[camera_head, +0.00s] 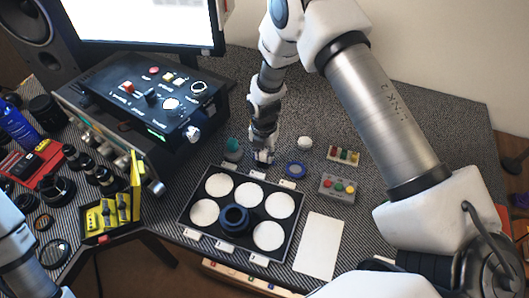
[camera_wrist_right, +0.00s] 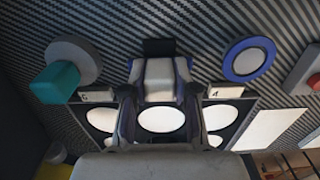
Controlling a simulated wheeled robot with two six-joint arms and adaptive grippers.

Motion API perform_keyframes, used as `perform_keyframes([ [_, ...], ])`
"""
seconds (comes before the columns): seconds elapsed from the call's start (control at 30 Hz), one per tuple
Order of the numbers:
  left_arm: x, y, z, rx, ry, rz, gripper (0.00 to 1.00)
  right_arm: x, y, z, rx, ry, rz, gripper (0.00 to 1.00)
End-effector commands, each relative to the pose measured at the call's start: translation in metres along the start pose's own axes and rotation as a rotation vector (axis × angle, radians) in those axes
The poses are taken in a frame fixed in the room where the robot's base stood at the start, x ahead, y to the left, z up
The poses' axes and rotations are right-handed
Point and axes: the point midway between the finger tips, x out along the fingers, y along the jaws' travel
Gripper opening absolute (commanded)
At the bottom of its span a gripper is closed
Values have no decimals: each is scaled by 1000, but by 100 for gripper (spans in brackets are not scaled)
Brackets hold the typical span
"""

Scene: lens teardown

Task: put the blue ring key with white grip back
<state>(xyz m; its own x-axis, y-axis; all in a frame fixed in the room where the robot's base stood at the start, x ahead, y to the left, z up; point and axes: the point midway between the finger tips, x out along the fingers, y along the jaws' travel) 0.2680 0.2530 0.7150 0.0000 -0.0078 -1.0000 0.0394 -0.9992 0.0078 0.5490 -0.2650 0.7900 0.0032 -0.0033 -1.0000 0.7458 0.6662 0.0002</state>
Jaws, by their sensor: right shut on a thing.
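My right gripper (camera_head: 262,153) is low over the mat, just behind the black tray. In the right wrist view its two fingers (camera_wrist_right: 158,100) are shut on a pale block, which looks like the white grip of the key (camera_wrist_right: 160,75). A little blue shows at the fingertips in the head view; the rest of the key is hidden. A flat blue ring with a pale centre (camera_head: 295,170) lies on the mat right of the gripper, apart from it, and also shows in the wrist view (camera_wrist_right: 248,59). My left gripper is out of view.
A teal-gripped piece on a grey disc (camera_head: 233,149) stands close left of the gripper. The black tray (camera_head: 183,219) holds white discs and a dark ring. A button box (camera_head: 337,188), a small block with coloured pegs (camera_head: 343,156) and a white knob (camera_head: 305,143) are at right.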

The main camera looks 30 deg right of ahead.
Motion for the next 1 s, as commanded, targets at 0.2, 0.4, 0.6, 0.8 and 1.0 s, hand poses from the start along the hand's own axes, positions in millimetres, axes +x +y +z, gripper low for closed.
perform_keyframes([
  [0.2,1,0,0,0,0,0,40,2,0,0,0,0,0,53],
  [0.4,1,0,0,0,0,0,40,2,0,0,0,0,0,53],
  [0.6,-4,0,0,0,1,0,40,-17,1,1,0,-3,3,53],
  [0.8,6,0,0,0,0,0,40,-67,1,1,0,-4,5,53],
  [1.0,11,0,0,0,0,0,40,-114,0,0,0,-2,3,53],
])
